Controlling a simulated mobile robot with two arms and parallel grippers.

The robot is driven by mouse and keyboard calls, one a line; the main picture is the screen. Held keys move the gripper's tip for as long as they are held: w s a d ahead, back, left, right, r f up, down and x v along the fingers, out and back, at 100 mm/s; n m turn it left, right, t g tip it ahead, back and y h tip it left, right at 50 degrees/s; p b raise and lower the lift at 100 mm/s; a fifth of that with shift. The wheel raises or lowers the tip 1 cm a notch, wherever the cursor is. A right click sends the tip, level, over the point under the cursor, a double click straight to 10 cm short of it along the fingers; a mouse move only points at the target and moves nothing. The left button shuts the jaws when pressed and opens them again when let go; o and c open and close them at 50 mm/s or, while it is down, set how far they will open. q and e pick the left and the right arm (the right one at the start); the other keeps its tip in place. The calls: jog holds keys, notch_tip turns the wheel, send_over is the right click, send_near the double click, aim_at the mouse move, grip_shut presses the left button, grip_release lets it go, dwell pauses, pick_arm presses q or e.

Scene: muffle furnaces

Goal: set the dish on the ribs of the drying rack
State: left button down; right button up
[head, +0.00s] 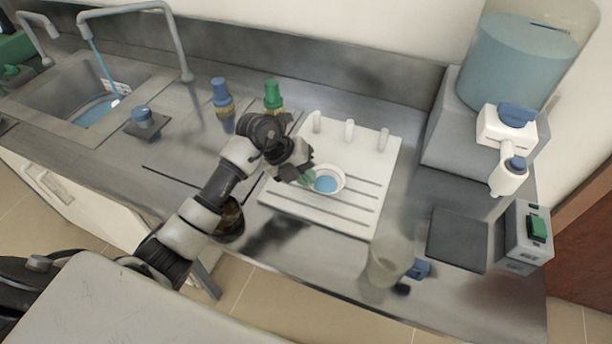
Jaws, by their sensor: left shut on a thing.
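The dish (338,175) is a small white bowl with a blue inside, in the middle of the head view. My left gripper (307,177) is shut on its left rim, with a green patch at the fingertips. The white drying rack (367,150) lies on the steel counter, with several pegs at the back and dark slots between ribs at the front. The dish is over the ribbed part; I cannot tell whether it touches the ribs. My gripper and wrist hide the rack's left part. My right gripper is not in view.
A sink (75,90) with running water is at left. A translucent beaker (388,262) stands right of the rack's front, near a dark plate (458,238). A water dispenser (515,65) is at back right.

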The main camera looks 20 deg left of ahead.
pick_arm(q)
jog(key=shift+f, duration=0.6)
jog(key=shift+f, duration=0.1)
jog(key=c, duration=1.3)
grip_release()
jog(key=b+v, duration=0.1)
jog(key=v, duration=1.1)
